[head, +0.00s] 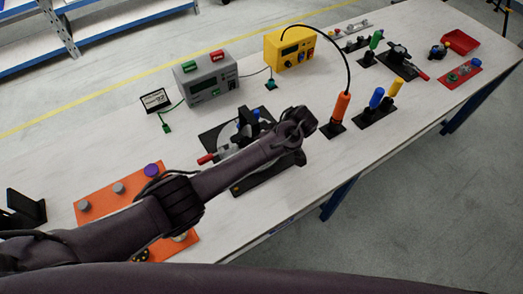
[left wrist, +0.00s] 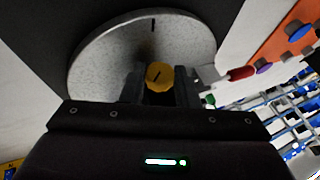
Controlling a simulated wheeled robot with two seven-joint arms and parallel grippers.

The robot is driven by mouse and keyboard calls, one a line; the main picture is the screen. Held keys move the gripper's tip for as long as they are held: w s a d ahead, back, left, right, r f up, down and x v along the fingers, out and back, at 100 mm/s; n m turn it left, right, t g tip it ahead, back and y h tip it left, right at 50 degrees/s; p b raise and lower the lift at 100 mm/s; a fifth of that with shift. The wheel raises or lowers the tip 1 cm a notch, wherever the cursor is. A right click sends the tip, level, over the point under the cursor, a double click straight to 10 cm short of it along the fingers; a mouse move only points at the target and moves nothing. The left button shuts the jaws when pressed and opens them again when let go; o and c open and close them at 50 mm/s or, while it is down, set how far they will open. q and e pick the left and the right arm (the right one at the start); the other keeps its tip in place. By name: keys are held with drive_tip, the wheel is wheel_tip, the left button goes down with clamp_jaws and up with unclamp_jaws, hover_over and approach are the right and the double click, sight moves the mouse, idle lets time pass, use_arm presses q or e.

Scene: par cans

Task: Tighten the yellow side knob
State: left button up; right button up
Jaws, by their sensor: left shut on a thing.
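The yellow side knob (left wrist: 160,73) shows in the left wrist view, with a dark line across its face. It sits in front of a speckled grey disc (left wrist: 100,62) that carries a short black mark near its top. My left gripper (left wrist: 161,88) has one finger on each side of the knob and is shut on it. In the head view my left arm reaches over the black base plate (head: 268,176) of this fixture. The arm hides the knob and the fingertips there. My right gripper is not in view.
A red-handled part (head: 207,158) sticks out left of the fixture. An orange board with knobs (head: 98,198) lies further left. A grey meter box (head: 206,78) and a yellow one (head: 290,48) stand behind. Orange (head: 341,106) and blue-yellow tool holders stand right.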

use_arm(q)
drive_tip(key=shift+d+y, duration=0.1)
drive_tip(key=shift+y, duration=0.3)
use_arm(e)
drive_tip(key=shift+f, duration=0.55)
use_arm(q)
drive_tip(key=o, duration=1)
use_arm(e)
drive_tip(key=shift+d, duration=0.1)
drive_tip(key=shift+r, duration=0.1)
